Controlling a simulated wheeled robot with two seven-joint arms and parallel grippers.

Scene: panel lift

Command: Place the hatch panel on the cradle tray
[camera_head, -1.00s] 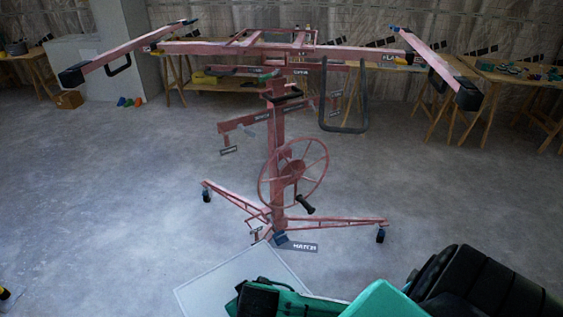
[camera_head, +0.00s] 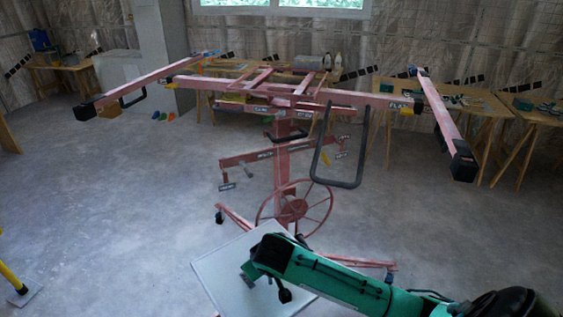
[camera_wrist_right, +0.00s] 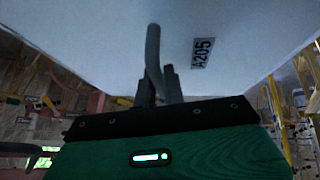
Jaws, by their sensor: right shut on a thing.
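The hatch panel (camera_head: 215,272) is a pale flat sheet low in the head view, partly covered by my right arm. In the right wrist view the panel (camera_wrist_right: 240,30) fills the top, with a label reading A205 and a grey bar handle (camera_wrist_right: 153,50). My right gripper (camera_wrist_right: 160,85) is shut on this handle. The pink panel lift stands beyond the panel, and its top frame, the cradle tray (camera_head: 290,92), spreads wide above the mast. The panel appears in front of the lift's lower part and below the cradle. My left gripper is not in view.
The lift has a large handwheel (camera_head: 297,207), a dark U-shaped bar (camera_head: 340,185) and long side arms with black ends (camera_head: 462,165). Wooden tables (camera_head: 490,125) with tools stand along the back wall. A yellow post (camera_head: 12,280) is at the left edge.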

